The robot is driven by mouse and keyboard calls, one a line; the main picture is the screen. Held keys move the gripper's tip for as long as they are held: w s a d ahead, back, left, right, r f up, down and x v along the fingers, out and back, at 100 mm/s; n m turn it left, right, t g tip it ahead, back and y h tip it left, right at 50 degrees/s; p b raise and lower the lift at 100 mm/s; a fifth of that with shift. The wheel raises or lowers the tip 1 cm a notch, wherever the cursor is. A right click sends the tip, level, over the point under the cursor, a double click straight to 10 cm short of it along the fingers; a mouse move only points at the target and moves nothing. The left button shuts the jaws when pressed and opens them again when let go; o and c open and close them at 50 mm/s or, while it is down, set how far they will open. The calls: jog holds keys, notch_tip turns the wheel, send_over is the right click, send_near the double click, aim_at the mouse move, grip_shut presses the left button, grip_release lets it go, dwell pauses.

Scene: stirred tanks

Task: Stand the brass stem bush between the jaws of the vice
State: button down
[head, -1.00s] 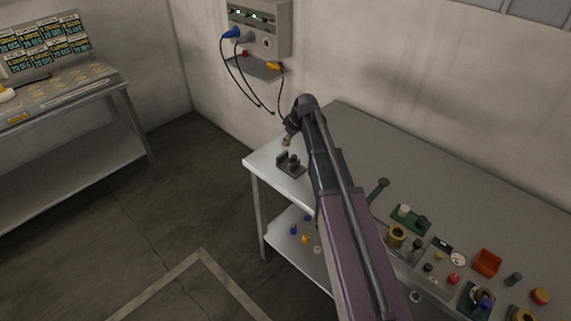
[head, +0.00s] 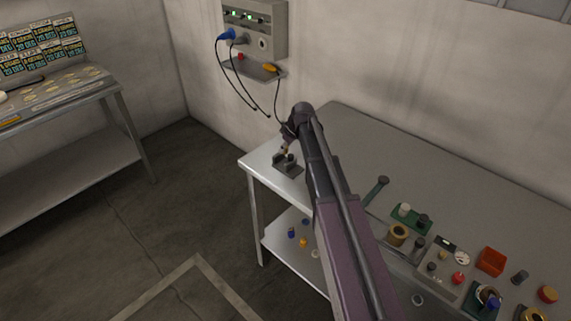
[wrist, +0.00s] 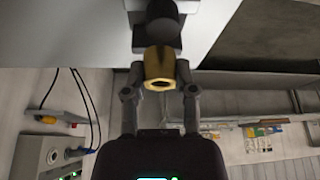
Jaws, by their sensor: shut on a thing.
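The brass stem bush (wrist: 158,66) is a yellow ring-ended sleeve in the wrist view, held between the two fingers of my gripper (wrist: 160,84). In the head view my gripper (head: 286,147) is small, at the far left end of the bench, with the bush just above the vice. The vice (head: 288,168) is a dark grey block with upright jaws near the bench's left corner. In the wrist view part of the vice (wrist: 137,5) shows behind the bush, with a dark round part. I cannot tell whether the bush touches the jaws.
The bench (head: 440,185) carries a dark-handled tool (head: 377,190), a green tray (head: 410,217), a red bin (head: 491,262) and several small parts at the right. A wall box (head: 255,35) with hanging cables is behind the vice. The bench top between is mostly clear.

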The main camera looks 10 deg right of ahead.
aim_at(282, 163)
jog(key=shift+f+b, duration=0.65)
jog(key=shift+f, duration=0.35)
jog(key=shift+f, duration=0.1)
jog(key=shift+f+b, duration=1.8)
jog(key=shift+b, duration=0.1)
jog(key=shift+f, duration=0.15)
jog(key=shift+c, duration=2.1)
grip_release()
jog(key=shift+r, duration=0.2)
jog(key=p+v, duration=0.3)
jog(key=shift+r, duration=0.2)
jog(key=p+v, duration=0.8)
jog(key=shift+r, duration=0.3)
